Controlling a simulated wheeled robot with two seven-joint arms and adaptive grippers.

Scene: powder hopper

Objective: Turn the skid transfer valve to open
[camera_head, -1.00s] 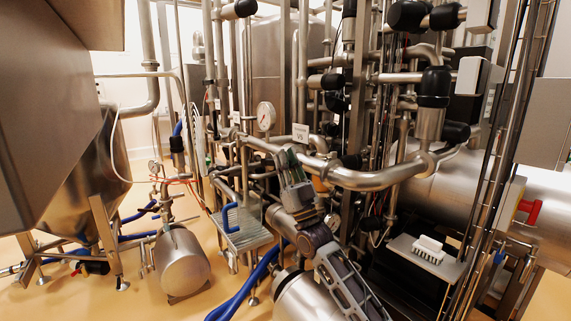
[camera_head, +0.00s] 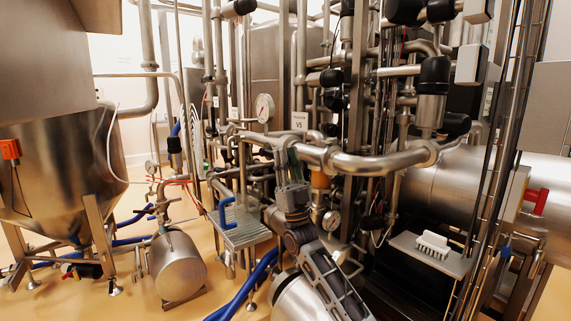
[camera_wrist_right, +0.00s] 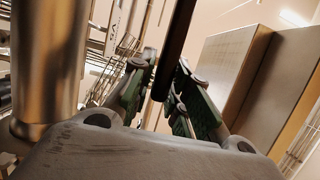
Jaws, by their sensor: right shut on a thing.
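A white sign reading V5 (camera_head: 300,121) stands above a steel pipe in the middle of the head view. My right gripper (camera_head: 285,158) reaches up to the pipework just below and left of that sign. In the right wrist view, a dark bar-like handle (camera_wrist_right: 176,42) runs between the green-padded fingers of this gripper (camera_wrist_right: 158,88). The fingers are shut on it. It looks like the valve handle, but the valve body and its turn angle are hidden behind the fingers and pipes. My left gripper is not in view.
A round gauge (camera_head: 264,108) sits left of the sign. The thick bent pipe (camera_head: 375,165) passes close to my right gripper. A blue handle (camera_head: 226,212), a shelf with a white brush (camera_head: 433,243) and a red handle (camera_head: 536,201) stand around. Open floor shows at lower left.

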